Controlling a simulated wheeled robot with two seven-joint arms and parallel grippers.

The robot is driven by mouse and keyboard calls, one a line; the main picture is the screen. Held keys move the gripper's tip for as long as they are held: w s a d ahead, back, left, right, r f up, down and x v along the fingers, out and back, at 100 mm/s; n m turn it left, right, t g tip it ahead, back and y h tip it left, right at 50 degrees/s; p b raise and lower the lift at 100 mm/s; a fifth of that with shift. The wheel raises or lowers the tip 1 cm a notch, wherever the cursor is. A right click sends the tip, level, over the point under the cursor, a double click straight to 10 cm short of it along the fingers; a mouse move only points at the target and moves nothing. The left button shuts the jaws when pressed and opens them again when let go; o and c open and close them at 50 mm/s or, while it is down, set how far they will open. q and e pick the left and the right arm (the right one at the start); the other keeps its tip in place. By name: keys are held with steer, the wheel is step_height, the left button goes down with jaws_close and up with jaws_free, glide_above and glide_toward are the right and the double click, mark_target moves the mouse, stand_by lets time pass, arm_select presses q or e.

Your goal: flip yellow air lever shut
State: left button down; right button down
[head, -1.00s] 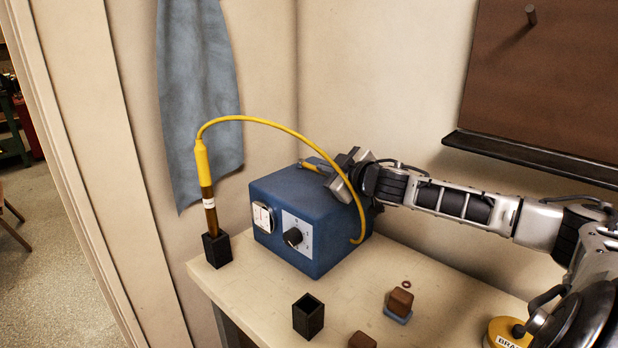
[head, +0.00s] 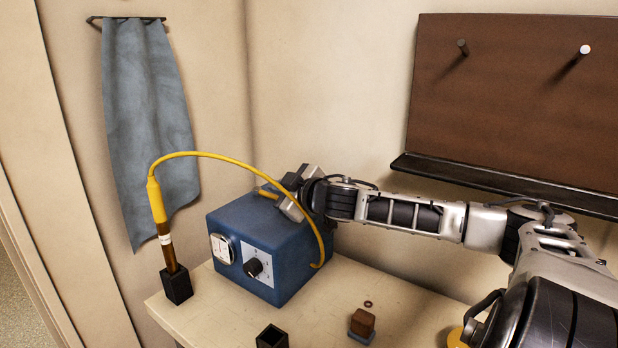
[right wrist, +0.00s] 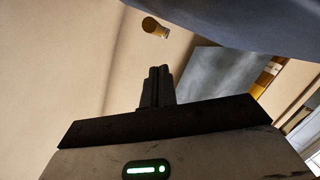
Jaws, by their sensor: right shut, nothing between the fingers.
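A small yellow piece (head: 268,194), probably the air lever, shows just beyond the back of the blue box (head: 280,268); part of it is hidden by my right gripper. In the right wrist view a yellow, round-ended piece (right wrist: 155,27) shows ahead of the fingers, with a visible gap in the picture. My right gripper (head: 282,191) is at the back of the box, behind the yellow cable. Its fingers (right wrist: 160,74) are together and empty. Whether they touch the lever I cannot tell. My left gripper is not in view.
A yellow cable (head: 235,158) arches over the box from a yellow-handled tool (head: 157,200) standing in a black holder (head: 177,284). A black cup (head: 272,337) and a brown block (head: 362,322) stand on the front of the table. A brown pegboard (head: 500,100) hangs at right.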

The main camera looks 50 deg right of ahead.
steer(key=shift+s+a+r+b, duration=0.15)
steer(key=shift+s+b, duration=0.2)
steer(key=shift+b, duration=0.2)
steer(key=shift+s, duration=0.4)
steer(key=shift+v, duration=1.05)
steer(key=shift+s+r, duration=0.25)
steer(key=shift+s, duration=0.4)
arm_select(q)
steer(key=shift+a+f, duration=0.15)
arm_select(e)
steer(key=v, duration=0.5)
steer(key=shift+d+r, duration=0.1)
steer(key=shift+d, duration=0.15)
